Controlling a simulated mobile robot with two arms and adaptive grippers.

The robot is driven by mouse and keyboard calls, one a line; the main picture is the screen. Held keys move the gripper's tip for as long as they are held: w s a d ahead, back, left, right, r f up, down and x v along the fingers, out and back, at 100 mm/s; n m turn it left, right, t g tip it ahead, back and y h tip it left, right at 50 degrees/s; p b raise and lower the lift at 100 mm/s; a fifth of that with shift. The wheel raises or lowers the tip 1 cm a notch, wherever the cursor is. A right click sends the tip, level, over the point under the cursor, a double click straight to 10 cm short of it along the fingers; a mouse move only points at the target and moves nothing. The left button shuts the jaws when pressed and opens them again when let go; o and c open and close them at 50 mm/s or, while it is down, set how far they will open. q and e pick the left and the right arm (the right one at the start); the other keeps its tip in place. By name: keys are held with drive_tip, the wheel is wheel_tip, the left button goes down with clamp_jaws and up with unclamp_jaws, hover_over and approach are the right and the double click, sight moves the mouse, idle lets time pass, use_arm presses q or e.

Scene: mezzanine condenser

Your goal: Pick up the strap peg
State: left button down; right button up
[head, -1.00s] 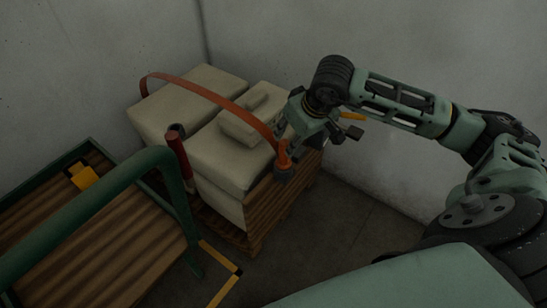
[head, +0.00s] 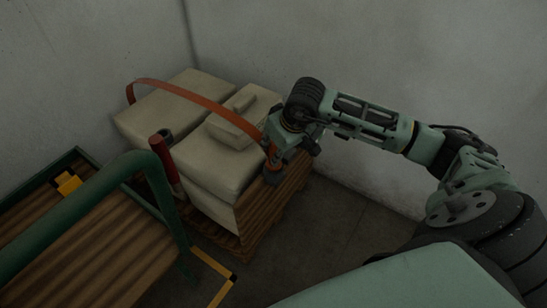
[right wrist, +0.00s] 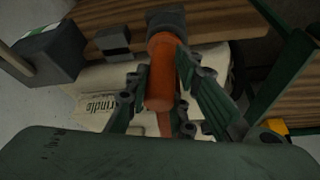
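The strap peg is an orange cylinder (right wrist: 161,75) with a dark block at one end, at the front right corner of the sack stack. In the head view the peg (head: 272,158) is partly hidden by my right gripper (head: 280,147). The orange strap (head: 185,92) runs from there over the pale sacks. In the right wrist view the fingers of my right gripper (right wrist: 160,98) are spread on either side of the peg. A gap shows on the left; the right finger is very close, and I cannot tell if it touches. My left gripper is out of view.
The sacks (head: 205,165) lie on a wooden pallet (head: 250,225) near the wall corner. A green-railed cart with a wooden deck (head: 95,240) stands at left, and a red cylinder (head: 165,165) stands between it and the sacks. The floor right of the pallet is clear.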

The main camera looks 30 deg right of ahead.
clamp_jaws()
drive_tip(key=shift+r, duration=0.15)
